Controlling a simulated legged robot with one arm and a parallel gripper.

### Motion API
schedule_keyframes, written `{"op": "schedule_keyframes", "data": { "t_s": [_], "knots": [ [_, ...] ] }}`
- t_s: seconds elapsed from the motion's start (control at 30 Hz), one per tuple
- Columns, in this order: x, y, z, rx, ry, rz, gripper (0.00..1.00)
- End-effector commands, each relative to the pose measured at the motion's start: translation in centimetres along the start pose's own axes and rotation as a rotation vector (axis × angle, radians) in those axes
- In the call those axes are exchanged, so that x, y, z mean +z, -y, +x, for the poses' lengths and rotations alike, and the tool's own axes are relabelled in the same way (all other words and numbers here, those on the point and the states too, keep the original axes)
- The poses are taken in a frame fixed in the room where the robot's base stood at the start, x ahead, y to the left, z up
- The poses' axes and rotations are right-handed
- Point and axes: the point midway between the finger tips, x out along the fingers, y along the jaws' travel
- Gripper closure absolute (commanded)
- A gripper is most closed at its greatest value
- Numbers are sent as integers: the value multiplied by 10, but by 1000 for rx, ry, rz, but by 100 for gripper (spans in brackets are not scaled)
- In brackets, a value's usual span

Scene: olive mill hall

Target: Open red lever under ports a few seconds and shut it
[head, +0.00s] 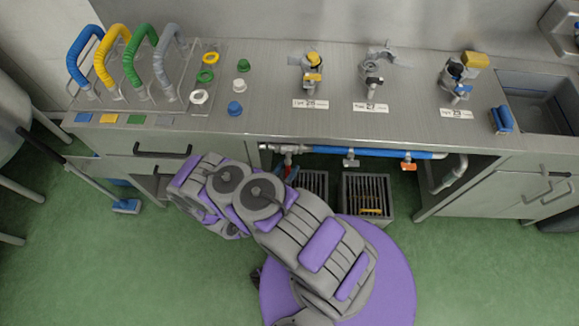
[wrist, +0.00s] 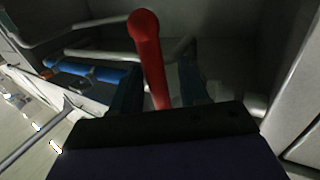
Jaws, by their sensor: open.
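The red lever (wrist: 148,45) rises in the middle of the wrist view, with a rounded knob at its top. My gripper (wrist: 163,82) is open, with one dark finger on each side of the lever. The lever's lower end is hidden behind the gripper body, and I cannot tell whether a finger touches it. In the head view a small part of the red lever (head: 291,175) shows beside my arm, below the pipe under the counter. The ports, port 26 (head: 312,72), port 27 (head: 374,80) and a third port (head: 457,82), stand on the counter above.
A blue pipe (head: 385,154) runs under the counter with an orange-handled valve (head: 408,163). Two grated drains (head: 367,189) lie on the floor below. Coloured hoses (head: 150,65) stand at the left of the counter, and a sink (head: 540,100) is at the right.

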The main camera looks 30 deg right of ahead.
Motion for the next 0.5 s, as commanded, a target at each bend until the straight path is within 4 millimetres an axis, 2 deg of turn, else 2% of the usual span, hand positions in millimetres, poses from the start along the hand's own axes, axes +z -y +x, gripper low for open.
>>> {"op": "schedule_keyframes", "data": {
  "t_s": [0.17,0.5],
  "knots": [
    [0,-1,12,1,0,0,55],
    [-1,0,12,-1,-3,-1,55]
  ]
}}
